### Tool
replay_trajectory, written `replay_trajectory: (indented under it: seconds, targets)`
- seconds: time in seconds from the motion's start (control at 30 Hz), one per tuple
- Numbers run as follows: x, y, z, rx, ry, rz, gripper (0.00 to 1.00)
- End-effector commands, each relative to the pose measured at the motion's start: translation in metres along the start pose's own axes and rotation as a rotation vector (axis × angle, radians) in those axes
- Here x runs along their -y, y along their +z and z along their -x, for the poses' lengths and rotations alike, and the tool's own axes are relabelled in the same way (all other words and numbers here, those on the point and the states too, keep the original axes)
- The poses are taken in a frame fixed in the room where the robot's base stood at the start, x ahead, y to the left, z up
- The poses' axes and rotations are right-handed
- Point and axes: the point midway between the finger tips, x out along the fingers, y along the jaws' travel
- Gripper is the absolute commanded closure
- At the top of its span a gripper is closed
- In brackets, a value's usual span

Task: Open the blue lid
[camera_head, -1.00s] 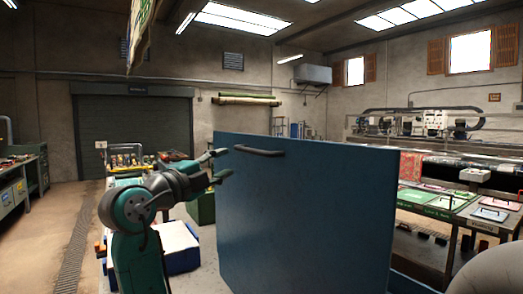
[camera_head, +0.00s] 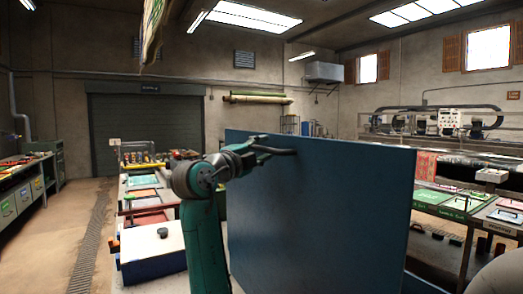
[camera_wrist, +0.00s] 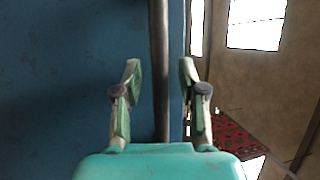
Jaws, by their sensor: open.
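The blue lid (camera_head: 320,215) stands upright as a large flat panel in the head view. Its dark handle (camera_head: 282,151) is near the upper left corner. My gripper (camera_head: 262,152) is at the handle, close to the lid's face. In the wrist view my gripper (camera_wrist: 159,72) is open, with one green finger on each side of the dark handle bar (camera_wrist: 159,40). The lid's blue face (camera_wrist: 60,80) fills the left of that view. Whether either finger touches the bar cannot be told. What is behind the lid is hidden.
A blue and white box (camera_head: 152,250) stands left of my arm, near a table with trays and tools (camera_head: 140,180). A workbench (camera_head: 25,175) is at far left. A table with coloured framed pieces (camera_head: 450,200) stands right of the lid. Floor at left is clear.

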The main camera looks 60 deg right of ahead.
Motion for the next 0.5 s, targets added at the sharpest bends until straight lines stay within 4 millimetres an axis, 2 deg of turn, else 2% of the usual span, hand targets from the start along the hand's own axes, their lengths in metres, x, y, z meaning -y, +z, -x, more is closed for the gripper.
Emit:
replay_trajectory:
  seconds: [0.17,0.2,0.37,0.5]
  targets:
    - [0.0,0.0,-0.0001,0.0,0.0,0.0,0.59]
    - [0.0,-0.0001,-0.0001,0.0,0.0,0.0,0.61]
    - [-0.0001,-0.0001,0.0,0.0,0.0,0.0,1.0]
    - [-0.0001,-0.0001,0.0,0.0,0.0,0.0,1.0]
